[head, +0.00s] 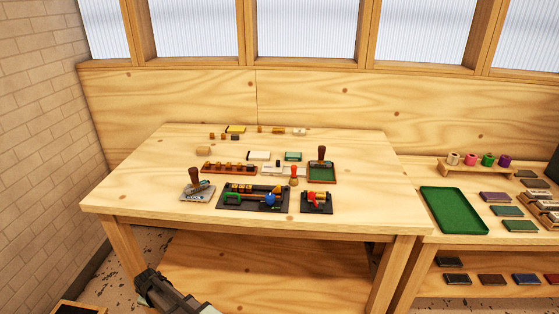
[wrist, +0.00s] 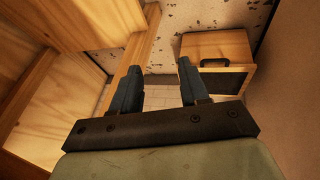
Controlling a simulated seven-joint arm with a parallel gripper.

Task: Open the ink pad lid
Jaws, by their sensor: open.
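I cannot tell for certain which item is the ink pad. A small flat green case (head: 293,156) lies near the middle of the wooden table, beside a flat white-topped case (head: 259,155); both look closed, though they are small. My gripper (head: 147,279) is low at the front left of the table, below the tabletop and well apart from these cases. In the wrist view my gripper (wrist: 158,68) has its two fingers spread with nothing between them. No case on the tabletop shows in the wrist view.
The tabletop (head: 140,185) also bears a wooden-handled stamp in a tray (head: 322,178), a black tool tray (head: 228,206) and a red-handled stamp (head: 294,173). Several flat pads and a green tray (head: 452,208) stand on the right bench. A wooden box (wrist: 218,50) sits on the floor.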

